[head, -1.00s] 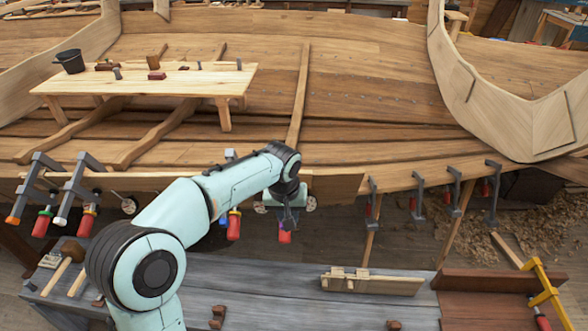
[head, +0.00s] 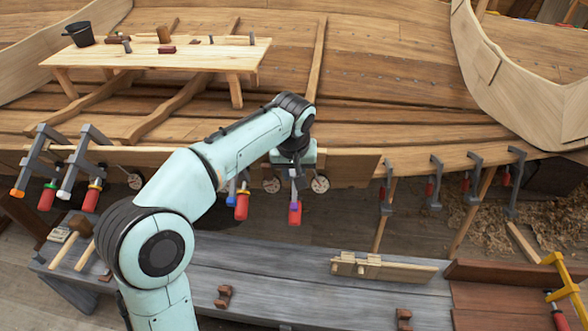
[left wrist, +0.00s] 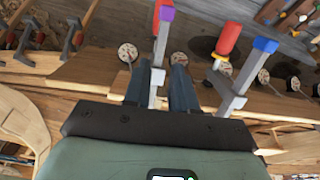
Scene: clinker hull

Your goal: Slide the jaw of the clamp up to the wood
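The clamp with the purple collar and red handle (head: 295,212) hangs at the hull's lower plank, right of a blue-collared clamp (head: 241,204). My left gripper (head: 295,178) is at its grey upper part, just above the purple collar. In the left wrist view, the two dark fingers of my left gripper (left wrist: 160,80) stand apart, one on each side of the purple-collared clamp's grey bar (left wrist: 157,92). A gap shows between the bar and the right finger; I cannot tell whether the left finger touches. The jaw's contact with the wood is hidden. My right gripper is out of view.
Two more clamps (head: 62,170) hang on the plank at left, and several grey clamps (head: 435,182) at right. A grey bench (head: 270,285) with a wooden piece (head: 380,268) runs below. A plank table (head: 160,60) stands inside the hull.

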